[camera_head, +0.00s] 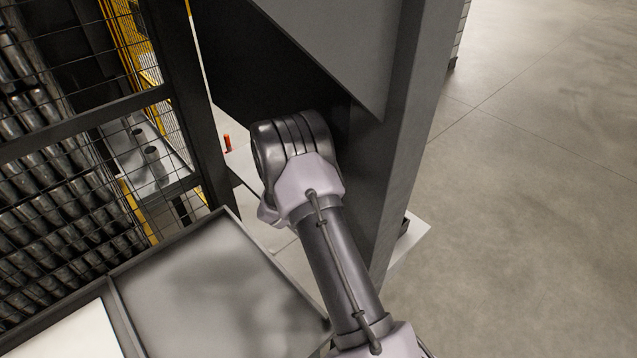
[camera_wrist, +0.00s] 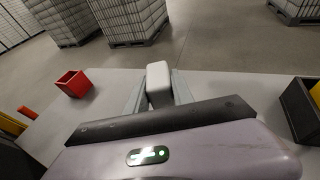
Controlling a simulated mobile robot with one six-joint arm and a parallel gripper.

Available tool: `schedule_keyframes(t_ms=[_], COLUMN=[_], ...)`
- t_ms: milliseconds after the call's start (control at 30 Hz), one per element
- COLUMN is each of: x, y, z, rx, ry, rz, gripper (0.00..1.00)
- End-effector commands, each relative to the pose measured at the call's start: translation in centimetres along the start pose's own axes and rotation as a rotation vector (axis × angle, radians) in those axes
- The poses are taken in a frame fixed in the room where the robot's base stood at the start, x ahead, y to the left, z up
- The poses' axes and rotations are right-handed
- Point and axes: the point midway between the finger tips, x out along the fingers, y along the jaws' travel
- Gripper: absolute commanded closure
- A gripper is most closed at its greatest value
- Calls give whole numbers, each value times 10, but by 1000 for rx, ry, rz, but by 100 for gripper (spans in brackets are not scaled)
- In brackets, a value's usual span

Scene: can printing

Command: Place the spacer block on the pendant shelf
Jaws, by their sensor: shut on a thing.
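In the wrist view the spacer block (camera_wrist: 158,86), a small pale grey block with rounded edges, sits between the two grey fingers of my gripper (camera_wrist: 157,90). The gripper is shut on it. Below and around them is a pale flat surface (camera_wrist: 225,88), which looks like the pendant shelf. I cannot tell whether the block touches it. In the head view a pale edge (camera_head: 410,243) of what may be the same surface shows right of the dark column. My gripper and the block are hidden there behind my arm and the cabinet.
In the wrist view a red open bin (camera_wrist: 73,83) stands on the surface at left, and a dark box (camera_wrist: 302,108) at right. Pallets of stacked goods (camera_wrist: 128,18) stand beyond. In the head view a dark column (camera_head: 405,130) and wire fence (camera_head: 70,150) flank my arm.

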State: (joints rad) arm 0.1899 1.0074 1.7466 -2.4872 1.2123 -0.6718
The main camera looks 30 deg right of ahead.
Motion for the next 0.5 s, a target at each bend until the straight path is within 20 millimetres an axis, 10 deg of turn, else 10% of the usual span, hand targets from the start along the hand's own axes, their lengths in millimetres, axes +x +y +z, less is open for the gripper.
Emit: schedule_keyframes(t_ms=[500], x=[13], y=[2], z=[-34], rx=[1], ry=[0], rz=[0], gripper=[100])
